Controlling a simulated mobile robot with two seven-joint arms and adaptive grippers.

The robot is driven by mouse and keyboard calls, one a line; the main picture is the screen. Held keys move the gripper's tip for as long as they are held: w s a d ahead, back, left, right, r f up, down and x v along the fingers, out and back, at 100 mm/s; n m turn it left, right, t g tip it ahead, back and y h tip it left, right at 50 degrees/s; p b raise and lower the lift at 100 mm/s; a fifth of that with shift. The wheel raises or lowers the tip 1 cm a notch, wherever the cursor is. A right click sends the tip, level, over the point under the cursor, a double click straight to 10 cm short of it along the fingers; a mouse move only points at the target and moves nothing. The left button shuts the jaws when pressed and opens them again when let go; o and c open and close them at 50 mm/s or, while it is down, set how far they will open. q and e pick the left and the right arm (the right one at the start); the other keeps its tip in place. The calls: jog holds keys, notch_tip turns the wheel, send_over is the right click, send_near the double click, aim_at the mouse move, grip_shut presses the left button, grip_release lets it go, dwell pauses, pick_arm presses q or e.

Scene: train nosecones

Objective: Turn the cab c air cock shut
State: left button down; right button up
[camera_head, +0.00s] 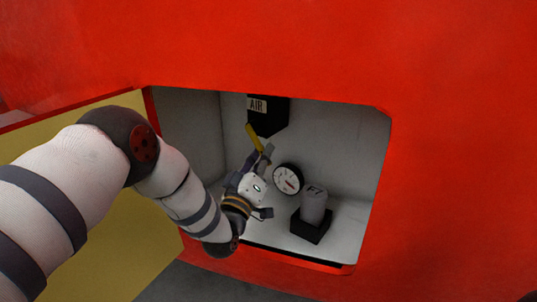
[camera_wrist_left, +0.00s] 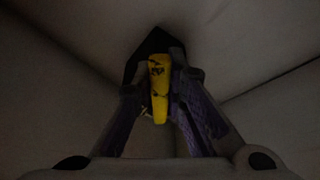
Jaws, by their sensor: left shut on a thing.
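The air cock is a black block (camera_head: 268,117) with an "AIR" label (camera_head: 257,105), high on the back wall of the recess. Its yellow handle (camera_head: 254,138) points down and slightly tilted in the head view. My left gripper (camera_head: 264,153) reaches into the recess from below and is shut on the handle's lower part. In the left wrist view the yellow handle (camera_wrist_left: 159,84) stands between the two purple-padded fingers (camera_wrist_left: 163,112), with the dark block behind it. The fingers partly hide the handle's end. My right gripper is not in view.
A round gauge (camera_head: 288,179) sits right of my gripper. A grey cylinder on a black base (camera_head: 311,229) stands at the lower right of the recess. The red body (camera_head: 455,150) frames the opening. A yellow-faced door (camera_head: 115,240) hangs open at the left, behind my arm.

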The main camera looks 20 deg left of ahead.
pick_arm(q)
jog(key=shift+w+a+f+m+h+b, duration=0.25)
jog(key=shift+a+m+h, duration=0.55)
jog(key=shift+m, duration=0.95)
jog(key=shift+w+a+f+m+h+b, duration=0.2)
jog(key=shift+a+m+h+b, duration=0.25)
jog(key=shift+m+h, duration=1)
jog(key=shift+w+a+f+m+h+b, duration=0.25)
jog(key=shift+a+m+h, duration=0.4)
jog(key=shift+m, duration=1.45)
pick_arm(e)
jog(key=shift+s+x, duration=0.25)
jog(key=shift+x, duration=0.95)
pick_arm(q)
jog(key=shift+a+r, duration=0.1)
jog(key=shift+r, duration=0.05)
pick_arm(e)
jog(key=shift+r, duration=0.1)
pick_arm(q)
jog(key=c, duration=1.6)
grip_release()
jog(key=v, duration=0.7)
jog(key=shift+s, duration=0.2)
jog(key=shift+a, duration=0.1)
